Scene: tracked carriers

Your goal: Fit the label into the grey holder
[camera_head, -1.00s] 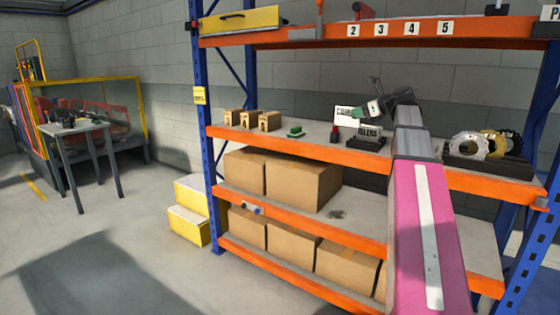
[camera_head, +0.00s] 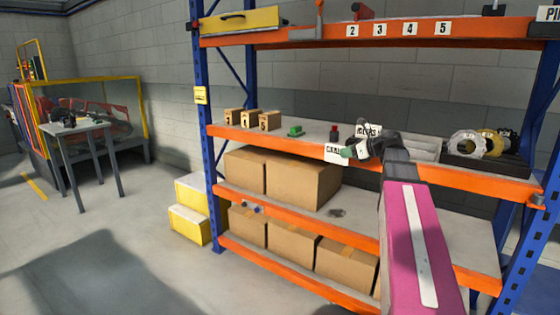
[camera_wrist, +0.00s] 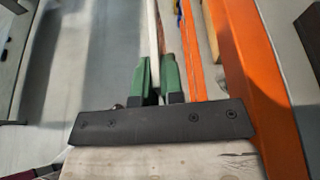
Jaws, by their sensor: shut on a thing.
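The label, a white card with dark print (camera_head: 334,152), is held in my gripper (camera_head: 347,152) in front of the orange beam of the middle shelf. In the wrist view the green fingers (camera_wrist: 156,82) are shut on the label (camera_wrist: 153,40), which shows as a thin white strip, nearly edge-on. The orange beam (camera_wrist: 262,75) runs to the right of the fingers, apart from them. I cannot clearly make out the grey holder. A small grey piece (camera_head: 540,200) sits low at the beam's right end, but I cannot tell whether it is the holder.
Another lettered white card (camera_head: 368,131) stands on the shelf just behind my gripper. A small red-and-black object (camera_head: 334,132), a green block (camera_head: 296,131) and cardboard boxes (camera_head: 250,120) stand left of it. Ring-shaped parts (camera_head: 466,143) are at right. Floor before the rack is clear.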

